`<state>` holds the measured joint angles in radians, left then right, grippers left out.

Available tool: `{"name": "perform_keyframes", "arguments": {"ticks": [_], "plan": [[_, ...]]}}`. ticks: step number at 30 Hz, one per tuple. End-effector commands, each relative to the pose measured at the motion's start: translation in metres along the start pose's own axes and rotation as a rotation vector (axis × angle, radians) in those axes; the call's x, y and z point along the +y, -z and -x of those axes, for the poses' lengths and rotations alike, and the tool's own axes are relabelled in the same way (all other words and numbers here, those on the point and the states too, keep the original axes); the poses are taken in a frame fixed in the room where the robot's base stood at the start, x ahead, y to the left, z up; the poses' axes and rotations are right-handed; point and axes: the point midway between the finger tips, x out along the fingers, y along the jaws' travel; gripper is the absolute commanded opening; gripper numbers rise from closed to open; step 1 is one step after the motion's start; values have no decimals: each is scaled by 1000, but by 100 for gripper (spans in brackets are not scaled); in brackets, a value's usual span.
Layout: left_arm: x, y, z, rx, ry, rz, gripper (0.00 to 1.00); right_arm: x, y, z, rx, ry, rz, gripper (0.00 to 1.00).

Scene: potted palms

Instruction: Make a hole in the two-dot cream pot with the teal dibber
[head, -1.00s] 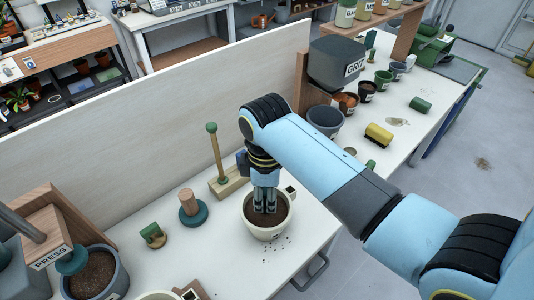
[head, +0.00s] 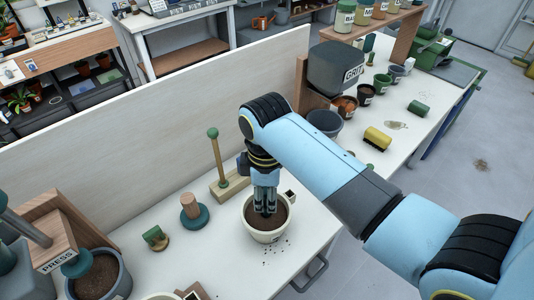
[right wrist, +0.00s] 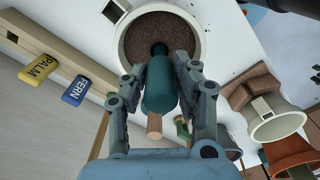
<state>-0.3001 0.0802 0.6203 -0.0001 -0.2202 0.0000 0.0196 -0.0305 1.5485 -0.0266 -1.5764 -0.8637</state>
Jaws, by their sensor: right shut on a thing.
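A cream pot (head: 268,236) filled with dark soil (head: 279,214) stands on the white bench. It also shows in the right wrist view (right wrist: 200,38); I cannot make out dots on it. My right gripper (head: 264,210) points down over the soil inside the rim. In the right wrist view its fingers are shut around the teal dibber (right wrist: 158,85), which has a wooden end piece (right wrist: 154,125). The dibber's far end meets the soil near the pot's middle; how deep it sits is hidden. My left gripper is not in view.
Left of the pot stand a wooden stand with a green-knobbed post (head: 215,155), a wood-and-teal tamper (head: 192,212) and a green-topped stamp (head: 154,236). The PRESS station (head: 55,245) is at far left. The GRIT hopper (head: 335,68) is behind right. Soil crumbs lie before the pot.

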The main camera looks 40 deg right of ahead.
Motion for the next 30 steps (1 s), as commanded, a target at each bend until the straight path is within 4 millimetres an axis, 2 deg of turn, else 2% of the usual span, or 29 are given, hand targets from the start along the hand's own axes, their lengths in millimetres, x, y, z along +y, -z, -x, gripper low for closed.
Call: {"name": "perform_keyframes", "arguments": {"ticks": [3, 30], "plan": [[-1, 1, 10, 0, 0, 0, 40, 0, 0, 13, 1, -1, 0, 1], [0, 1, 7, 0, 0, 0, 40, 0, 1, 89, 2, -2, 0, 1]]}}
